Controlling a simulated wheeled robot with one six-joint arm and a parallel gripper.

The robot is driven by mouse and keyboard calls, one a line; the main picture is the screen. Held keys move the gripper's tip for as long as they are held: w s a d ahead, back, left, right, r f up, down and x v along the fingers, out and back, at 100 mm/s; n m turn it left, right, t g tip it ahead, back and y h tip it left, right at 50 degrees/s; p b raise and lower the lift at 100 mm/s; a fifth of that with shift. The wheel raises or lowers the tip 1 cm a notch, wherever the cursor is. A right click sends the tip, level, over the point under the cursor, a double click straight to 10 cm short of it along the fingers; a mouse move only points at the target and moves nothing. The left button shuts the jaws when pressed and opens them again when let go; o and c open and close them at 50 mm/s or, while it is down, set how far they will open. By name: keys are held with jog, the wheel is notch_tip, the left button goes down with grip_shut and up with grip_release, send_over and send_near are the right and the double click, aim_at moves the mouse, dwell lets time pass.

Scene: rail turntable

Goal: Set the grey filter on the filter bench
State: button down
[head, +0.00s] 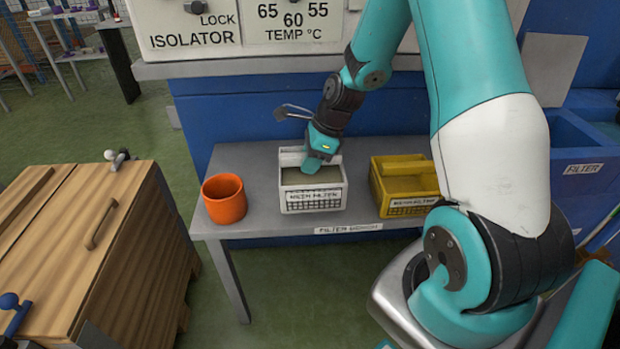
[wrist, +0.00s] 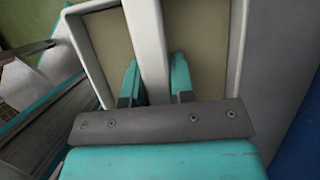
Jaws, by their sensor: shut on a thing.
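The grey filter (head: 313,196) is a light grey open box with a centre bar and a label on its front. It is upright at the filter bench (head: 270,222), between an orange pot and a yellow filter. I cannot tell whether its base touches the bench top. My gripper (head: 318,160) is over the filter from above. In the wrist view, my gripper (wrist: 158,85) has its teal fingers on both sides of the filter's centre bar (wrist: 149,50), shut on it. The fingers hide part of the bar.
An orange pot (head: 225,198) stands left of the filter, and a yellow filter (head: 403,184) stands close on its right. The blue machine wall (head: 230,120) rises behind the bench. A wooden crate (head: 95,240) is at the left. A blue bin (head: 580,160) is at the right.

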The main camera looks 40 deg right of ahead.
notch_tip(320, 180, down, 4)
jog(key=shift+f+b, duration=0.25)
jog(key=shift+b, duration=0.15)
jog(key=c, duration=1)
grip_release()
jog(key=shift+o, duration=0.2)
